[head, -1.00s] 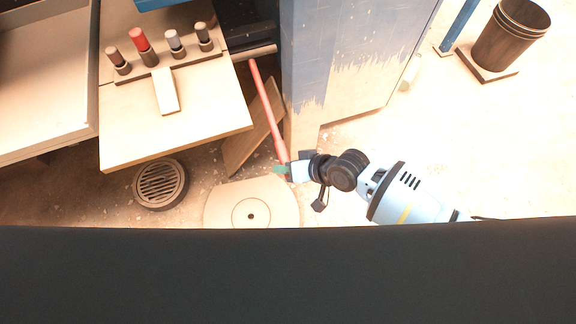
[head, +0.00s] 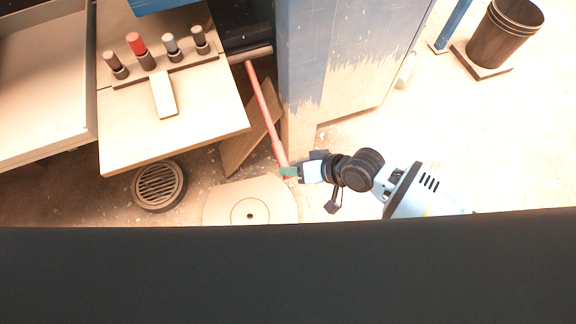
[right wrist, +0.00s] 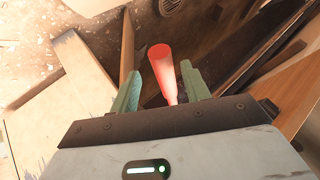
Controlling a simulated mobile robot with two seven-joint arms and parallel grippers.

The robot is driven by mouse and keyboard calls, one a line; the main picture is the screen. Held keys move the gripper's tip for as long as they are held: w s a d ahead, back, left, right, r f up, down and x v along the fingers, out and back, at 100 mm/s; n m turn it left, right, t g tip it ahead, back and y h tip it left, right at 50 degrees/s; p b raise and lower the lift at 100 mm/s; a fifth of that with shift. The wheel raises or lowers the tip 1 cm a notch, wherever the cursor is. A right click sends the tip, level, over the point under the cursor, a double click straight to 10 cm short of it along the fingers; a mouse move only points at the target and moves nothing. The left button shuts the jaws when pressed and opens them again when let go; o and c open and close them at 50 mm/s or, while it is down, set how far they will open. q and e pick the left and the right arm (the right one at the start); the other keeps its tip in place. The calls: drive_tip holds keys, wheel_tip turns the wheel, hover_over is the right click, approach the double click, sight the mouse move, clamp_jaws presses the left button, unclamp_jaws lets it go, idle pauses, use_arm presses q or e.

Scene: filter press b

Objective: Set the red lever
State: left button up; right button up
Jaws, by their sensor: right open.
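The red lever (head: 265,110) is a long thin red bar. In the head view it slants from beside the blue cabinet down to the right, towards the floor disc. My right gripper (head: 288,172) is at its lower end. In the right wrist view the lever (right wrist: 162,70) shows end-on between the two green-padded fingers of my gripper (right wrist: 160,78). These fingers are open, with a gap visible on both sides of the lever. Where the bar passes behind the gripper's palm is hidden. My left gripper is out of view.
A wooden bench (head: 200,125) with several short pegs, one red-topped, stands at left. The blue cabinet (head: 340,40) rises right of the lever. A brown board (head: 245,145) leans close by the lever. A round grate (head: 159,186) and pale disc (head: 225,200) lie on the floor.

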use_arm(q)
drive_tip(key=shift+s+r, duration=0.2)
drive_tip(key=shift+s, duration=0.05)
use_arm(e)
drive_tip(key=shift+v, duration=1.65)
drive_tip(key=shift+s+f, duration=0.1)
drive_tip(key=s+f+m+t, duration=0.15)
drive_tip(key=s+f, duration=0.25)
drive_tip(key=s, duration=0.9)
drive_tip(key=s+d+f+h, duration=0.1)
drive_tip(key=s+d+h, duration=0.2)
drive_tip(key=s+d, duration=0.55)
drive_tip(key=s+d+f+h, duration=0.25)
drive_tip(key=s+d, duration=0.25)
drive_tip(key=s, duration=0.6)
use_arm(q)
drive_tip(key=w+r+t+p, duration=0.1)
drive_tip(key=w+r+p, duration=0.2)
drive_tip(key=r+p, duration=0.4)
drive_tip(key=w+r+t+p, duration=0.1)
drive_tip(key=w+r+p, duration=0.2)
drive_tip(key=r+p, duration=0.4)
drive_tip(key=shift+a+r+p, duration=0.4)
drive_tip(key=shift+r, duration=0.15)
use_arm(e)
drive_tip(key=w+d+r+t, duration=0.1)
drive_tip(key=w+r+t, duration=0.2)
drive_tip(key=r, duration=1.3)
drive_tip(key=shift+w+h, duration=0.45)
drive_tip(key=shift+w, duration=1.05)
